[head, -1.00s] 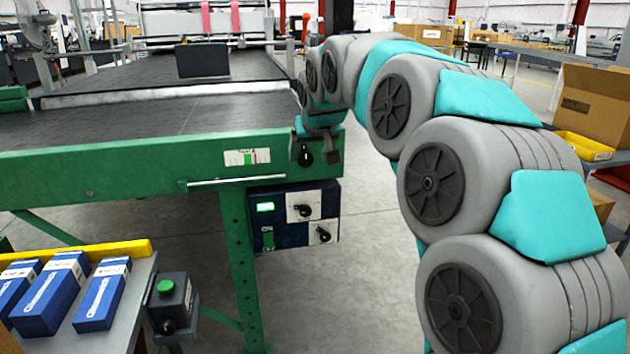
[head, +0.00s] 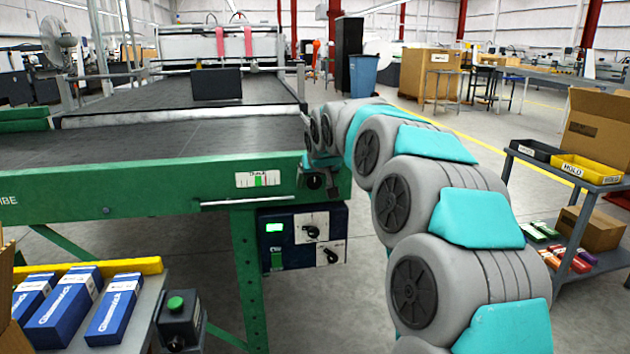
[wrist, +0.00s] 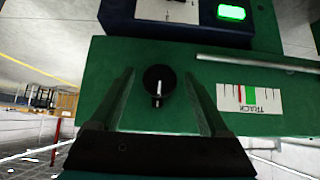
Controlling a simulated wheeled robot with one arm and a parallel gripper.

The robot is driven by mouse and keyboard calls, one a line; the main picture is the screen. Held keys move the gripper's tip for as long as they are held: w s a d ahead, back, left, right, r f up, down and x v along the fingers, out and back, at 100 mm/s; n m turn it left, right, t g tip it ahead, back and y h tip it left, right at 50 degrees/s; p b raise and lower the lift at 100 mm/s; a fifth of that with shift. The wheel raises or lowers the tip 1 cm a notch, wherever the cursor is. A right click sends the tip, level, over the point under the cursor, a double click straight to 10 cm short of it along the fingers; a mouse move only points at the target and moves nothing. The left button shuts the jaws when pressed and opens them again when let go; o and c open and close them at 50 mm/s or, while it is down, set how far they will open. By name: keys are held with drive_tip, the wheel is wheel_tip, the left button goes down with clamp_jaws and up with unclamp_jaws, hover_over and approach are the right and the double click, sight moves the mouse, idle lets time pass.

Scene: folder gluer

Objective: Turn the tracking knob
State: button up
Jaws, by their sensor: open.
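The tracking knob (wrist: 159,80) is a round black knob with a white pointer line on the green machine rail. In the wrist view the pointer runs nearly straight up and down. The knob also shows small in the head view (head: 314,181). My gripper (wrist: 160,72) is open, with one dark finger on each side of the knob and a gap on both sides. Whether the fingertips reach level with the knob in depth is hard to tell. The white TRACK gauge (wrist: 249,98) beside it has a green band and red marks; it also shows in the head view (head: 258,180).
A metal rod (head: 250,201) runs along the rail near the gauge. A dark blue control box (head: 303,236) with a lit green display hangs below. Blue cartons (head: 66,305) and a green-button box (head: 180,318) stand front left. A cart (head: 570,170) stands at right.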

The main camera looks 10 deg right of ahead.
drive_tip(key=shift+c, duration=0.3)
clamp_jaws()
idle(0.3)
drive_tip(key=shift+f+n+h+b, duration=0.1)
drive_tip(key=shift+n+h+b, duration=0.5)
drive_tip(key=shift+h+b, duration=0.6)
drive_tip(key=shift+a+n+h+b, duration=0.25)
drive_tip(key=shift+n+h+b, duration=0.35)
drive_tip(key=shift+h, duration=0.5)
drive_tip(key=shift+o, duration=0.3)
unclamp_jaws()
